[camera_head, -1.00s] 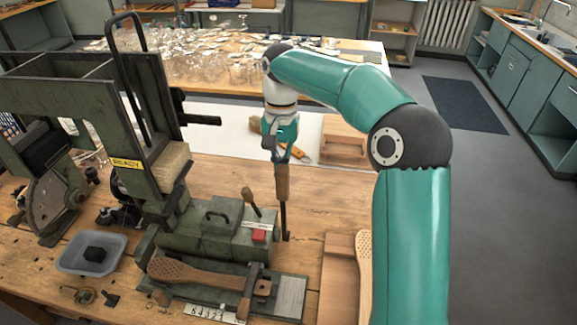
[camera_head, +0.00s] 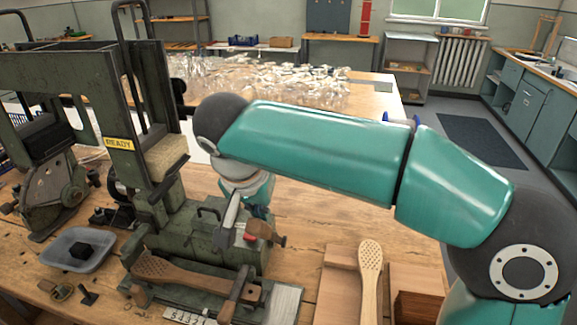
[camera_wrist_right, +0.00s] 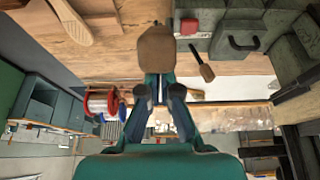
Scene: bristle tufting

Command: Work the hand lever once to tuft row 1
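The green tufting machine (camera_head: 222,235) stands at left on the bench with a yellow READY label. Its hand lever has a wooden handle (camera_head: 260,229) at the machine's right side, tipped low and foreshortened. It also shows in the right wrist view (camera_wrist_right: 157,48), directly at my fingertips. My right gripper (camera_wrist_right: 160,92) appears shut on this handle; the contact is partly hidden. In the head view my arm and wrist cover most of the hand. A drilled wooden brush body (camera_head: 185,272) lies in the machine's front fixture, above a number strip (camera_head: 185,317). My left gripper is not in view.
A red button (camera_head: 250,238) is close to the lever. A shorter wooden-knobbed lever (camera_wrist_right: 206,73) shows beside it in the wrist view. A grey tray (camera_head: 75,262) with a black block stands at left. A pale brush body (camera_head: 370,270) lies in a wooden tray (camera_head: 337,290) at right.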

